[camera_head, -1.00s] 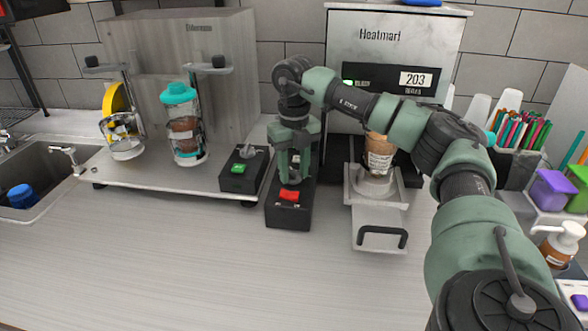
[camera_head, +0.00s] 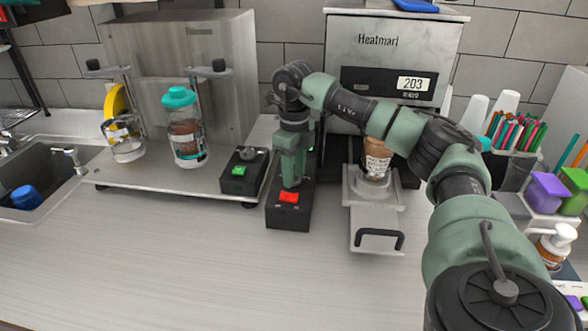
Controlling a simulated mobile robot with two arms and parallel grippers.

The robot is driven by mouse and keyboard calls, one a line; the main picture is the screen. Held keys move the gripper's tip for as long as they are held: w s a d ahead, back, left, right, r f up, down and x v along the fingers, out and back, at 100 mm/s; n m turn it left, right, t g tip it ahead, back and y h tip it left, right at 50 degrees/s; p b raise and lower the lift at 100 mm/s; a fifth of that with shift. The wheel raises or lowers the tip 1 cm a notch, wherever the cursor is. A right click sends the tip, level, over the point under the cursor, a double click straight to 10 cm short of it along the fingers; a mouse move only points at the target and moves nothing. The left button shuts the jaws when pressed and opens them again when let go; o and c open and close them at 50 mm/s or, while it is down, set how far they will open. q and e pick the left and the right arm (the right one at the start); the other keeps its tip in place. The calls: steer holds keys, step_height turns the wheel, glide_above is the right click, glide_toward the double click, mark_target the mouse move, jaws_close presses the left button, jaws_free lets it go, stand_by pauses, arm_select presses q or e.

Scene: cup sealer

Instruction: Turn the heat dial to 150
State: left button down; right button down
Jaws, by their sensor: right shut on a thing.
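The Heatmart cup sealer (camera_head: 385,45) stands at the back right, and its display (camera_head: 415,84) reads 203. In front of it to the left lies a black control box (camera_head: 287,216) with a red button (camera_head: 288,197). My right gripper (camera_head: 291,184) points down onto this box, just behind the red button. It is shut on the heat dial, which its fingers and wrist hide. A cup with a brown label (camera_head: 377,157) sits in the sealer's sliding tray (camera_head: 376,218). My left gripper is not in view.
A second machine (camera_head: 180,55) with a teal-lidded bottle (camera_head: 184,128) stands left, with a smaller black box (camera_head: 241,179) carrying a green button and a knob. A sink (camera_head: 50,185) is far left. Pens and bottles crowd the right. The front counter (camera_head: 180,265) is clear.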

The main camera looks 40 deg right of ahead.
steer(key=shift+w+r+n, duration=0.1)
steer(key=shift+n, duration=0.3)
steer(key=c, duration=0.9)
jaws_free()
step_height(320, 180, up, 8)
steer(key=shift+f+b, duration=0.1)
steer(key=shift+b, duration=0.4)
